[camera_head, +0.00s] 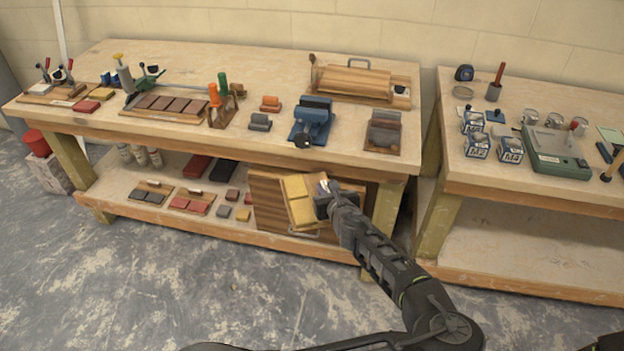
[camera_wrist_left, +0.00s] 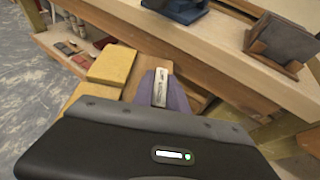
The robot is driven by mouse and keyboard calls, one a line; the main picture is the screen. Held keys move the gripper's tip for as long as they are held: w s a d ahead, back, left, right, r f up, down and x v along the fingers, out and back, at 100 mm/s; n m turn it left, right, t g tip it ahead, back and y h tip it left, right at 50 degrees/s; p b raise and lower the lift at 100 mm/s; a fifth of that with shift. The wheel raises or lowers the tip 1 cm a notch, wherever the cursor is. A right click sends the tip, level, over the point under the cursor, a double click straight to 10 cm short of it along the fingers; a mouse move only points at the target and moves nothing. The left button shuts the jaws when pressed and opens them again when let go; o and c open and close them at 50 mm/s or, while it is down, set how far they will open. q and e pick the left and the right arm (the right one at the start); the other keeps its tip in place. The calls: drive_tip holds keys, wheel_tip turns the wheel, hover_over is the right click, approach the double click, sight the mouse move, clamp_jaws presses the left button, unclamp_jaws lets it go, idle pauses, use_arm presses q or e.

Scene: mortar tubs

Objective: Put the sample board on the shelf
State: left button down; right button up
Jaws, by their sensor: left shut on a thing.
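The sample board is a small wooden board with yellow blocks (camera_head: 300,200) and a white label at one end. My left gripper (camera_head: 324,197) is shut on its label end. The board is tilted, in front of the left bench's lower shelf (camera_head: 232,228), overlapping a large striped wooden board in the picture. I cannot tell whether it touches anything there. In the left wrist view the yellow blocks (camera_wrist_left: 112,65) and the label (camera_wrist_left: 161,88) show close to my left gripper's fingers; the gripper body hides part of the board. My right gripper is not in view.
Two similar boards with dark (camera_head: 149,196) and red (camera_head: 192,204) blocks lie on the shelf's left. Small loose blocks (camera_head: 224,211) lie beside them. The striped board (camera_head: 266,205) has a metal handle. The bench top (camera_head: 345,150) overhangs the shelf, and a leg (camera_head: 387,207) stands right.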

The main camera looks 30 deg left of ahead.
use_arm(q)
drive_tip(key=s+d+r+m+t+h, duration=0.2)
drive_tip(key=d+r+m+h, duration=0.1)
drive_tip(key=d, duration=0.4)
drive_tip(key=s+d+r+m+t+h, duration=0.2)
drive_tip(key=d+r+m+h, duration=0.2)
drive_tip(key=d+m+h, duration=0.2)
drive_tip(key=shift+s+d+r+h, duration=0.2)
drive_tip(key=shift+d+r+h, duration=0.1)
drive_tip(key=shift+d, duration=0.75)
